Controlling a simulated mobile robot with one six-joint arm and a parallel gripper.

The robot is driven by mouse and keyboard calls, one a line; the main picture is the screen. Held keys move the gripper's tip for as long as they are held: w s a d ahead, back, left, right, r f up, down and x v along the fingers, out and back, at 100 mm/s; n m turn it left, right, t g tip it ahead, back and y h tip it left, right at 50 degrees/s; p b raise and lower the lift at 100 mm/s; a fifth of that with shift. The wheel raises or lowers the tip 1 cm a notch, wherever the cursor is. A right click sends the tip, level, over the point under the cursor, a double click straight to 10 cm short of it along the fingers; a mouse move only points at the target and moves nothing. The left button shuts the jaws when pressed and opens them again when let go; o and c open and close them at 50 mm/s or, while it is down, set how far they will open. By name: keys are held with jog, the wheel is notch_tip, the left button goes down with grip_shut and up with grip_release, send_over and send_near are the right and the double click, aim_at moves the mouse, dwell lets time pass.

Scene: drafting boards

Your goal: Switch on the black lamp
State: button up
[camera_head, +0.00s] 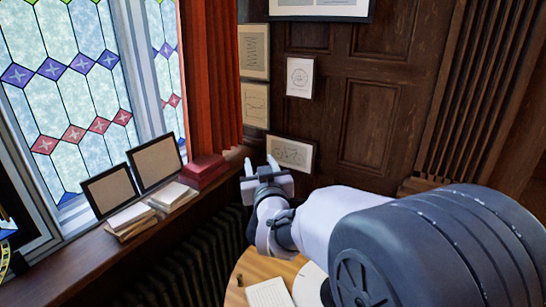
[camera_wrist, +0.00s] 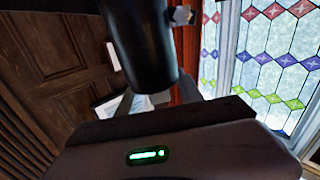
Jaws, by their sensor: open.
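My gripper (camera_head: 261,166) is in the middle of the head view, its two pale fingers apart with nothing between them. It is raised in front of the dark panelled wall, above and behind the round wooden table. No lamp shows clearly in the head view; my arm hides much of the table. In the wrist view a smooth black cylinder (camera_wrist: 143,45) with a small grey knob at its side fills the upper middle, close to the camera. I cannot tell whether it is the lamp or whether it touches my gripper. A green light bar shows on my gripper's body.
The round wooden table (camera_head: 243,267) carries a white pad (camera_head: 268,293) and a white round thing, partly hidden. The windowsill (camera_head: 85,262) holds two dark-framed panels, stacked books (camera_head: 172,194) and a red box (camera_head: 202,172). Framed pictures hang on the panelled wall.

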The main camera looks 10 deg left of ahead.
jog(key=shift+w, duration=0.15)
jog(key=shift+c, duration=0.4)
grip_shut()
